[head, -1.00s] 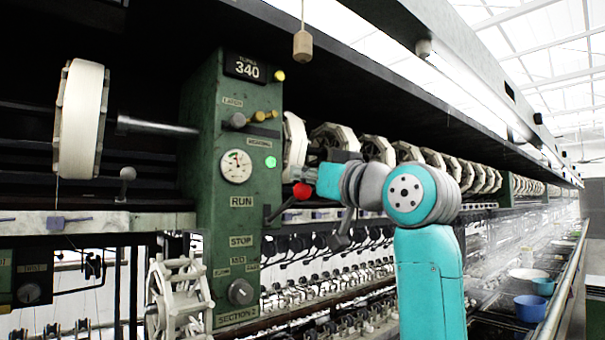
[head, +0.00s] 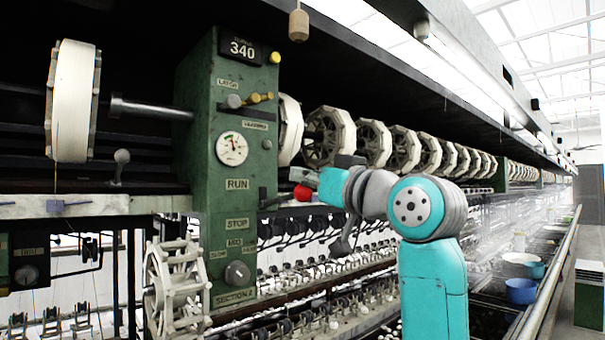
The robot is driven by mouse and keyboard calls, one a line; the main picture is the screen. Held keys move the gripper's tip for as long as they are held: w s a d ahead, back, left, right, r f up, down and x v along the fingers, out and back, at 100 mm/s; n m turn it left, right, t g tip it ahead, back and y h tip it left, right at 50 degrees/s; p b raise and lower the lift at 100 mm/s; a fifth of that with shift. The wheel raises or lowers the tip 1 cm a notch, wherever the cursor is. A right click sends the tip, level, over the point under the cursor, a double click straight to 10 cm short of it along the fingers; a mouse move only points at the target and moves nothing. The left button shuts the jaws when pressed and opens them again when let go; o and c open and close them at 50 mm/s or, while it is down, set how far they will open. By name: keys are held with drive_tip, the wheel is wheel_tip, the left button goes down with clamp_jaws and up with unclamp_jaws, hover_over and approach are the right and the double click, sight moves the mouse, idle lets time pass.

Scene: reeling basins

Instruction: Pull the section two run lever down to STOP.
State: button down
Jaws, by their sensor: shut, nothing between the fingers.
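The green section two panel (head: 215,150) stands left of centre, with a RUN label (head: 237,184) above a STOP label (head: 237,223). The run lever, with a red knob (head: 302,192), sticks out from the panel's right side. Its knob is at a height between the two labels, a little below RUN. My gripper (head: 304,176) is shut and empty, at the top of the knob. It seems to touch the knob, but the small overlap hides the exact contact. The round lamp (head: 267,144) on the panel is dark.
A row of white reels (head: 328,136) runs back behind my arm. A wooden weight (head: 298,25) hangs above. A white reel (head: 180,290) stands at lower left, by the panel foot. A blue basin (head: 520,290) sits at right.

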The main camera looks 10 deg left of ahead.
sight(309, 197)
drive_tip(key=shift+f, duration=0.1)
drive_tip(key=shift+d+f, duration=0.1)
drive_tip(key=shift+f, duration=1.6)
drive_tip(key=shift+r, duration=0.15)
drive_tip(key=shift+s+r, duration=0.1)
drive_tip(key=shift+r, duration=0.5)
drive_tip(key=v, duration=1.6)
